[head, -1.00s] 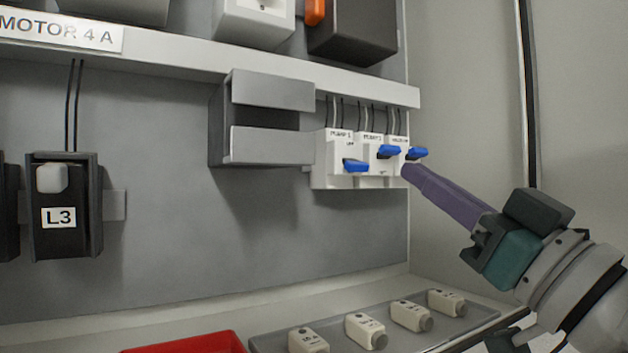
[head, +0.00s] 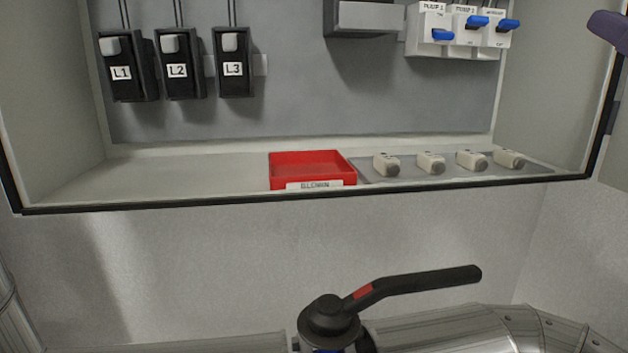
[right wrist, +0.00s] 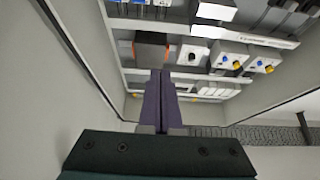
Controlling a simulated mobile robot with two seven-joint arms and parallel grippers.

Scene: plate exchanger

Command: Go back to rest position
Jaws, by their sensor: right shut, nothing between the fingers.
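My right gripper shows only as a purple fingertip (head: 610,30) at the upper right edge of the head view. In the right wrist view its two purple fingers (right wrist: 160,98) lie together, shut and empty, pointing into the cabinet. The fingertip is apart from the white breakers (head: 457,40), to their right. The breakers have blue levers; the left lever (head: 442,35) sits lower than the middle lever (head: 477,21) and the right one (head: 508,25). My left gripper is out of view.
A red tray (head: 312,163) and a grey tray with several beige fuses (head: 430,163) stand on the cabinet floor. Black holders labelled L1 (head: 126,72), L2 and L3 hang at the left. A black-handled valve (head: 415,283) and pipes lie below the cabinet's dark front edge.

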